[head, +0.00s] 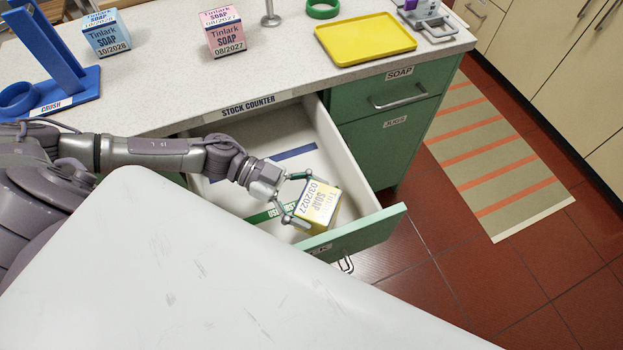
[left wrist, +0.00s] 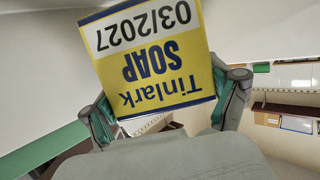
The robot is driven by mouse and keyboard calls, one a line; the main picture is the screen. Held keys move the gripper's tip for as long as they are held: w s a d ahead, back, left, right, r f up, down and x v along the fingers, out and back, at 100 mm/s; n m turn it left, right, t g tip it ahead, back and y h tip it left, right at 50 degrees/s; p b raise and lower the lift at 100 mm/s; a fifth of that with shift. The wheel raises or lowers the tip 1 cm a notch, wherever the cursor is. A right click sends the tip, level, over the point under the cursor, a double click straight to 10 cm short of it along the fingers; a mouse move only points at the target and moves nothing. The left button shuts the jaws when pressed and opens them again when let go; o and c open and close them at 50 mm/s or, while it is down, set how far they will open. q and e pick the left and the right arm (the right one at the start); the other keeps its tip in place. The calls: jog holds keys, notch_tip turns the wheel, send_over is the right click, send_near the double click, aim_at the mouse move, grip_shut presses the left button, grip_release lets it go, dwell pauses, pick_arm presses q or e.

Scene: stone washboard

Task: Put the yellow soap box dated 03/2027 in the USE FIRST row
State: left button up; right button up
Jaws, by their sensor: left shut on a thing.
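My left gripper (head: 296,198) is shut on the yellow soap box (head: 322,208), which reads Tinlark SOAP 03/2027. The box is tilted, inside or just above the open green-fronted drawer (head: 368,232), near its front end. In the left wrist view the box (left wrist: 155,58) sits between the two fingers, its print upside down. In the drawer, a green strip (head: 258,217) with lettering too small to read runs beside the gripper, partly hidden. A blue strip (head: 293,153) lies farther back. I cannot tell which strip marks USE FIRST, or whether the box touches the floor. My right gripper is out of view.
On the counter (head: 280,70) stand a blue soap box (head: 107,36) dated 10/2028, a pink one (head: 222,34) dated 08/2027, a yellow tray (head: 365,40) and a blue stand (head: 50,75). A white surface (head: 200,270) fills the foreground and hides the drawer's near side.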

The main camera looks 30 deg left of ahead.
pick_arm(q)
jog(key=shift+f, duration=1.6)
jog(key=shift+f, duration=0.1)
jog(key=o, duration=1.2)
jog(key=b+v, duration=0.1)
jog(key=v, duration=0.5)
jog(key=shift+a, duration=0.25)
jog(key=shift+a+r, duration=0.35)
jog(key=shift+a, duration=0.1)
